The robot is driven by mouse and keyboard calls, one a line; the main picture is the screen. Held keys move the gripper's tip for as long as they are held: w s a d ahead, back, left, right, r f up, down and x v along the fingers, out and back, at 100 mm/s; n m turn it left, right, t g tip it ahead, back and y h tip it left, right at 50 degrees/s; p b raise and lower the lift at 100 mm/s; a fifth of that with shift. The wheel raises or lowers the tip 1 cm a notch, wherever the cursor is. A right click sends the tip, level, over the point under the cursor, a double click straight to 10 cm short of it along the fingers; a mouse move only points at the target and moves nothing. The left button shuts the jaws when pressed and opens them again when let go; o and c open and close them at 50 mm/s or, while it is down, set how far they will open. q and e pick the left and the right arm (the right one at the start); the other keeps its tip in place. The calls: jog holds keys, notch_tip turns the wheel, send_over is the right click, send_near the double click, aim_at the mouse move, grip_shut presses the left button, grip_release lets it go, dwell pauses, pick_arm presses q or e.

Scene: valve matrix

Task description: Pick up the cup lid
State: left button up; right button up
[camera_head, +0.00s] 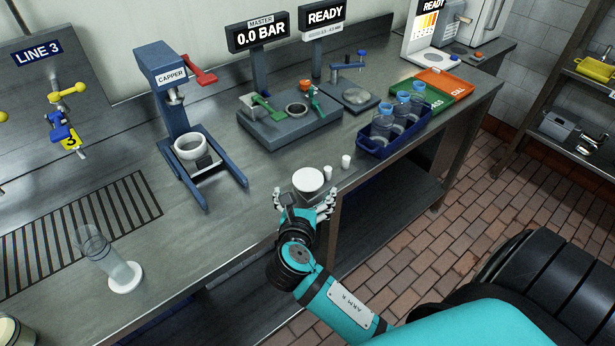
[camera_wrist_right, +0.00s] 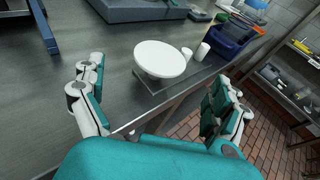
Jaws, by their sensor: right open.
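A white round lid (camera_head: 308,180) rests near the front edge of the steel bench. In the right wrist view the lid (camera_wrist_right: 160,59) lies flat on a small grey stand (camera_wrist_right: 150,84) and is tipped toward the camera only by the viewing angle. My right gripper (camera_head: 304,204) is open and empty, at the lid's near side. In the right wrist view the fingers of the gripper (camera_wrist_right: 158,88) are spread to the left and right of the lid, apart from it. My left gripper does not show.
Two small white cylinders (camera_head: 345,161) stand just right of the lid. A blue capper (camera_head: 170,95) stands behind left, and a grey fixture (camera_head: 290,125) behind. A blue crate (camera_head: 390,140) holds clear bottles.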

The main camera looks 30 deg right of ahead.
aim_at(308, 181)
jog(key=p+x, duration=0.1)
jog(key=x, duration=0.6)
jog(key=shift+w+d+r, duration=0.1)
jog(key=shift+w, duration=0.1)
jog(key=shift+s, duration=0.1)
jog(key=shift+c, duration=0.3)
jog(key=c, duration=0.8)
